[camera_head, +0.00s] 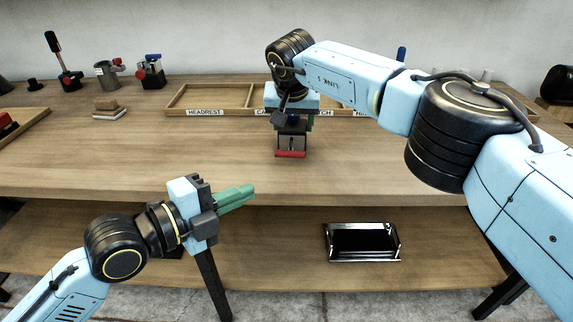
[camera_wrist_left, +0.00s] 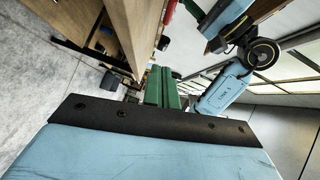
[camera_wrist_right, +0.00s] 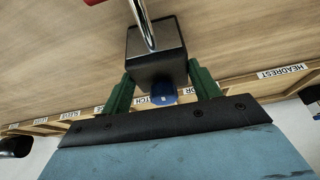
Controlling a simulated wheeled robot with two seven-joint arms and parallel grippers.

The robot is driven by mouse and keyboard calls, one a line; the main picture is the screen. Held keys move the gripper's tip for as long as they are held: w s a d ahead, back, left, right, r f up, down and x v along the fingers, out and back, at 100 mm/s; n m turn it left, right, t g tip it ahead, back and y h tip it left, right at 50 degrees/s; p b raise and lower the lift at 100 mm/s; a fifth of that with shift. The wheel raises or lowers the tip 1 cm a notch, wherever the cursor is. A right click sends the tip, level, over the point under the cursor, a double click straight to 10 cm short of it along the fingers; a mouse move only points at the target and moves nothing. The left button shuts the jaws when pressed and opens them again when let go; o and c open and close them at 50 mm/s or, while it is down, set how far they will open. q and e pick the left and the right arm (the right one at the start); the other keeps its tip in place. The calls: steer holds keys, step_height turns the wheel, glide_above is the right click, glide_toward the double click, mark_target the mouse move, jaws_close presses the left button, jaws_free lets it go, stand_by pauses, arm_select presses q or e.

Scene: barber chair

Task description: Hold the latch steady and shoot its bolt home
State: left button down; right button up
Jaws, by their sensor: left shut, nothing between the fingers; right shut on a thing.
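The latch (camera_head: 291,142) is a small dark block with a red part along its front, at the middle of the workbench. In the right wrist view the green fingers sit on both sides of the black block (camera_wrist_right: 157,52). A shiny metal rod (camera_wrist_right: 143,22) sticks out of the block, and a blue round end (camera_wrist_right: 163,94) shows between the fingers. I cannot tell whether the latch touches the bench. My left gripper (camera_head: 250,192) is shut and empty, in front of the bench edge, left of the latch.
Behind the latch is a divided wooden tray (camera_head: 205,100) with labels. A black tray (camera_head: 362,257) lies on the lower shelf. The bench front is clear.

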mark_target(291, 154)
arm_select(q)
steer(key=shift+w+a+x, duration=0.3)
steer(key=shift+x, duration=1.85)
steer(key=shift+w+a+x, duration=0.25)
steer(key=shift+w+x, duration=0.1)
steer(key=shift+x, duration=1.75)
steer(key=shift+w+a+x, duration=0.3)
steer(key=shift+x, duration=1.85)
steer(key=shift+w, duration=1.95)
steer(key=shift+d, duration=0.1)
